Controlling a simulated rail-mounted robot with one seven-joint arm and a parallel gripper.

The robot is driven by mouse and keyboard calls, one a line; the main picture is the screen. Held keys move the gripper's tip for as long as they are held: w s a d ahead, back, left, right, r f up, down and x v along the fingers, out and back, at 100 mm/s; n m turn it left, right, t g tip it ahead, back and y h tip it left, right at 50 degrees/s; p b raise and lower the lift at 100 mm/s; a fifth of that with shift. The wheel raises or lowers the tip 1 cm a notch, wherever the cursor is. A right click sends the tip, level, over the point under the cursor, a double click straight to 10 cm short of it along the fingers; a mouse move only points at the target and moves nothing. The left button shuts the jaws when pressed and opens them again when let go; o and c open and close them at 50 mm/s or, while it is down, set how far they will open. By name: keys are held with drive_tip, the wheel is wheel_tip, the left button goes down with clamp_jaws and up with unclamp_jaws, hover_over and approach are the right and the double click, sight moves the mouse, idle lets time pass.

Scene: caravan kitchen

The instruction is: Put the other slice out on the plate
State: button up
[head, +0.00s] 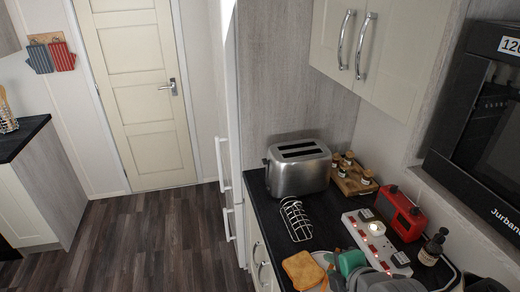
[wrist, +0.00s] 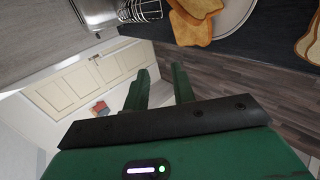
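A toasted slice (head: 303,270) lies at the front left of the worktop, at the edge of a pale plate (head: 321,254) that is mostly cut off or hidden. The wrist view shows two toasted slices, one nearer (wrist: 190,28) and one partly cut off at the top (wrist: 203,7), by the plate (wrist: 238,22); their exact contact with it is unclear. My green gripper (head: 347,264) is over the front of the worktop, right of the slice. In the wrist view its fingers (wrist: 161,74) are apart, with nothing between them. The steel toaster (head: 298,167) stands behind; its slots look empty.
A wire toast rack (head: 296,220) stands between toaster and slice. A spice rack (head: 352,178), a red radio (head: 401,213), a power strip (head: 372,240) and a dark bottle (head: 432,247) line the right side. More bread (wrist: 311,42) shows at the wrist view's right edge.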

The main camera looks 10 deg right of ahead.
drive_tip(key=a+r+m+t+y, duration=0.1)
drive_tip(key=a+r+m+t, duration=0.3)
drive_tip(key=a+r, duration=0.7)
drive_tip(key=a+r+m+t+y, duration=0.1)
drive_tip(key=a+r+m+t, duration=0.25)
drive_tip(key=a+r, duration=0.85)
drive_tip(key=s+r+m+t+h, duration=0.3)
drive_tip(key=s+r+m+t, duration=0.4)
drive_tip(key=s+r+m, duration=0.5)
drive_tip(key=s+r, duration=0.3)
drive_tip(key=r, duration=0.3)
drive_tip(key=shift+d+r+t+h, duration=0.3)
drive_tip(key=shift+d+r+t, duration=0.05)
